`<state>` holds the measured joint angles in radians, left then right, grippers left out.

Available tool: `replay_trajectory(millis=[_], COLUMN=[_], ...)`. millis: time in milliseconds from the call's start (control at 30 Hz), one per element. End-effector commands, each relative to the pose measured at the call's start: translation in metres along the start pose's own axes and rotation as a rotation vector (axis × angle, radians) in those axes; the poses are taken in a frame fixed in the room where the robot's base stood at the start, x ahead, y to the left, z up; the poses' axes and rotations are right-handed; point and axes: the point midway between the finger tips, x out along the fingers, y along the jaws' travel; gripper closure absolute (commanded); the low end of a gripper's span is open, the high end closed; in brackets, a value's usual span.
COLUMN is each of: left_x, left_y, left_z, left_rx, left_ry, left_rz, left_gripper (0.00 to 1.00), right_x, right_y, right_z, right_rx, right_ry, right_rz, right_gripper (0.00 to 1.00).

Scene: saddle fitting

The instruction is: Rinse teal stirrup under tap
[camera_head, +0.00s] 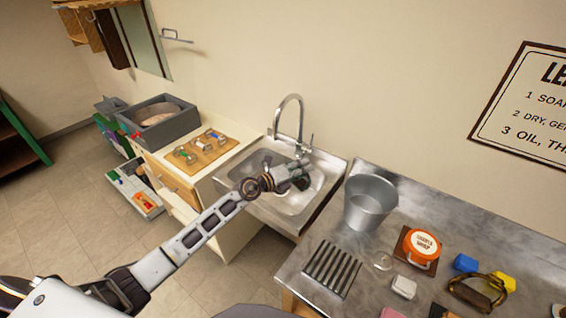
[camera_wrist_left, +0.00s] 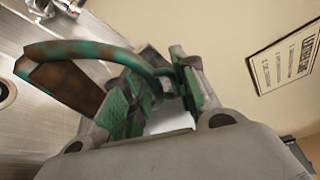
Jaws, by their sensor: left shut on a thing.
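My left gripper (camera_head: 302,178) reaches over the steel sink (camera_head: 333,162), below and in front of the curved tap (camera_head: 301,108). In the left wrist view the gripper (camera_wrist_left: 163,88) is shut on the teal stirrup (camera_wrist_left: 88,49), which has brown rusty patches and a brown tread at its far left. The stirrup juts out to the left from between the fingers. In the head view the gripper hides most or all of the stirrup. I cannot see water running from the tap. My right gripper is not in view.
A metal bucket (camera_head: 369,203) stands on the steel counter right of the sink, with a dark slatted rack (camera_head: 332,269) in front. A wooden board with hooks (camera_head: 200,152) lies left.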

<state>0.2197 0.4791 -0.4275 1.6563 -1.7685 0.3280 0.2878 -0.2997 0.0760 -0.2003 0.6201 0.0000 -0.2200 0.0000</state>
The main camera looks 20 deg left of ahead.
Motion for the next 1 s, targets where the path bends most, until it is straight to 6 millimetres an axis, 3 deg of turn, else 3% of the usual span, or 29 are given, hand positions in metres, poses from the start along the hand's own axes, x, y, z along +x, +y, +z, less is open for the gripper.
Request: replay_trajectory(millis=[100,433,1000], left_x=[-0.001,-0.004,-0.005], left_y=[-0.007,-0.022,-0.023], left_z=[-0.001,-0.010,-0.011], left_rx=[0.000,0.001,0.001], left_ry=[-0.001,-0.001,-0.002], left_rz=[-0.001,-0.002,-0.001], left_gripper=[1.00,1.00,1.00], right_x=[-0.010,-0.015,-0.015], right_y=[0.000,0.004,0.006], right_z=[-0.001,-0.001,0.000], right_rx=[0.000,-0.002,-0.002], right_ry=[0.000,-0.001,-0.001], right_rz=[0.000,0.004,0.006], right_gripper=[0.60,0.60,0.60])
